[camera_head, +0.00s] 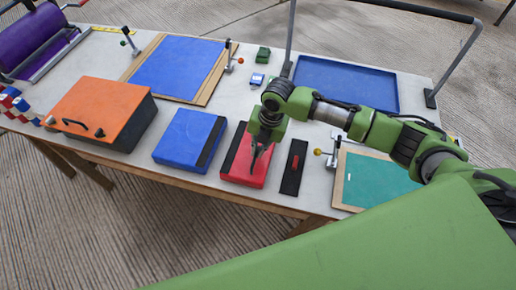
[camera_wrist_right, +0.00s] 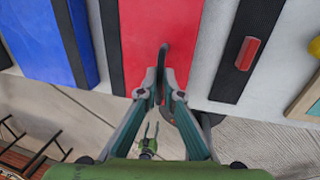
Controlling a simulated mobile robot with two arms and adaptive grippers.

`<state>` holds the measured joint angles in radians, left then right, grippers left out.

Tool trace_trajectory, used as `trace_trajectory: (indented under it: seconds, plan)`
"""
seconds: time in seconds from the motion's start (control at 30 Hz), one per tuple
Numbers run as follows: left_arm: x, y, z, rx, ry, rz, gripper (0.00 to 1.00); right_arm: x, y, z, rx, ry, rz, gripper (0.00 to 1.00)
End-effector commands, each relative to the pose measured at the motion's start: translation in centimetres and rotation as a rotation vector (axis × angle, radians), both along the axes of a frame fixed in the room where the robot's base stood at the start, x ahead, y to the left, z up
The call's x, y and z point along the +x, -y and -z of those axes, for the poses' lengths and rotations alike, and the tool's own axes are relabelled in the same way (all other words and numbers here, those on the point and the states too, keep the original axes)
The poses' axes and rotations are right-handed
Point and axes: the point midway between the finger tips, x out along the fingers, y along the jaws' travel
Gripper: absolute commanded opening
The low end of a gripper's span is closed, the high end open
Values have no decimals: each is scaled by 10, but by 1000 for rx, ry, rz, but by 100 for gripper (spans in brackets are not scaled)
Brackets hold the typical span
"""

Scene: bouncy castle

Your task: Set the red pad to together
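The red pad (camera_head: 237,174) lies near the front edge of the table, with a black strip along its left side. It fills the upper middle of the right wrist view (camera_wrist_right: 150,25). My right gripper (camera_head: 257,160) is over it, pointing down. In the right wrist view its fingers (camera_wrist_right: 160,95) are apart, with a thin dark upright piece between them. I cannot tell whether they touch it. The blue pad (camera_head: 182,133), with a black strip on its right side, lies left of the red pad, a gap apart. A small green gripper, seemingly my left (camera_wrist_right: 149,138), shows below with its fingers apart.
A black strip with a red knob (camera_head: 295,162) lies right of the red pad. An orange-lidded box (camera_head: 98,105) stands left of the blue pad. A teal board (camera_head: 375,182) lies at right, a blue tray (camera_head: 350,82) behind. Bare table shows between the pads.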

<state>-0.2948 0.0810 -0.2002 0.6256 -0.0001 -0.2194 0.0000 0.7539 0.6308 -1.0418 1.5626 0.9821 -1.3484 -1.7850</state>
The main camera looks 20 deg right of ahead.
Motion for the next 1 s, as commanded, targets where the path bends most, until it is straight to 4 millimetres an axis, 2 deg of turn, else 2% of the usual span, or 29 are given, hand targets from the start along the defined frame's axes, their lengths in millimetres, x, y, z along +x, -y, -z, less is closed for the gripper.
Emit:
trace_trajectory:
  seconds: [0.13, 0.4, 0.77, 0.8, 0.87, 1.0]
  plan:
    - [-3, 0, 1, 0, -4, 0, 40, 3, -4, 0, 1, 1, 0, 0]
    - [-10, 0, 7, 0, -14, 0, 40, 26, -39, 0, 4, 1, 0, 0]
    - [-9, 0, 7, 0, -14, -1, 40, 30, -45, -1, 6, 4, -1, 0]
    - [-9, 1, 7, 0, -14, -1, 40, 30, -46, -1, 6, 4, -1, 12]
    - [-9, 1, 7, 0, -14, -1, 40, 30, -46, -1, 6, 4, -1, 24]
    - [-9, 1, 7, 0, -13, -1, 40, 30, -44, -1, 3, 2, 0, 24]
